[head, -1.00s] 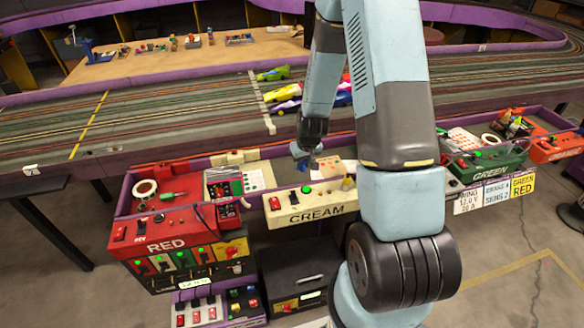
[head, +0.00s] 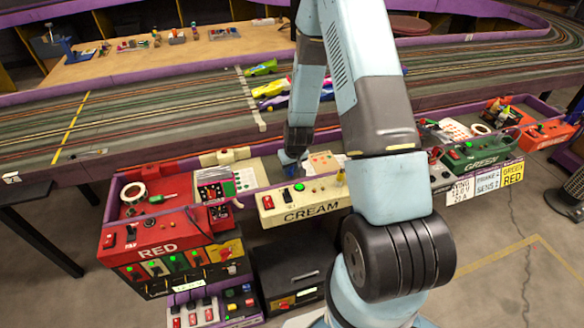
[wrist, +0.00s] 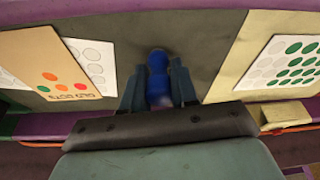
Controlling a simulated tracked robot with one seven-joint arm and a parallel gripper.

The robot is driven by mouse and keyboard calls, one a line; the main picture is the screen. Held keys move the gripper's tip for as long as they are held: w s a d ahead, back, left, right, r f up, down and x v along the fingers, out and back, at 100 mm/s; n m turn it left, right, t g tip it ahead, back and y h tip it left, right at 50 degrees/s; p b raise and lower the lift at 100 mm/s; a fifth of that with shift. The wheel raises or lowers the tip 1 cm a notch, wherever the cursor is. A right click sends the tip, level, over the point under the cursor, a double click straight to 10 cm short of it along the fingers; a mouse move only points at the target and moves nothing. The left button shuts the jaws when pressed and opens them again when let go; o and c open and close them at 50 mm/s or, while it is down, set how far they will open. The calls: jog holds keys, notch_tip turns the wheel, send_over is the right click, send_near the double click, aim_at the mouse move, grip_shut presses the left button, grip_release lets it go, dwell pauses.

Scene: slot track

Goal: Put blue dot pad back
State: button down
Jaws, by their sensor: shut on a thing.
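My gripper (wrist: 158,98) is shut on a blue rounded object (wrist: 158,66), which stands out between the two fingers in the wrist view. Its shape looks like a small bottle or dauber; I cannot tell that it is a pad. In the head view my gripper (head: 291,165) is low over the tray behind the cream box (head: 305,200), and the blue object is mostly hidden. In the wrist view a tan card (wrist: 40,62) with orange, red and green dots lies left over a white circle sheet (wrist: 92,62). A sheet with green dots (wrist: 290,62) lies right.
The red station (head: 155,240) with a tape roll (head: 132,191) is at left. The green station (head: 470,155) is at right. Slot cars (head: 270,88) stand on the striped track (head: 160,105) behind. Grey tray floor around my gripper is bare.

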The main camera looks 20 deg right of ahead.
jog(key=c, duration=0.9)
grip_release()
jog(key=shift+o, duration=0.2)
jog(key=s+r, duration=0.4)
jog(key=r, duration=0.7)
jog(key=s+r+t, duration=0.1)
jog(key=s+r, duration=0.2)
jog(key=r, duration=0.9)
jog(key=s+r, duration=0.4)
jog(key=r, duration=0.7)
jog(key=s+r+m+t, duration=0.1)
jog(key=s+r, duration=1.2)
jog(key=s, duration=0.4)
jog(key=shift+s+d+r+m+h, duration=0.3)
jog(key=shift+d+m, duration=0.05)
jog(key=shift+m, duration=0.05)
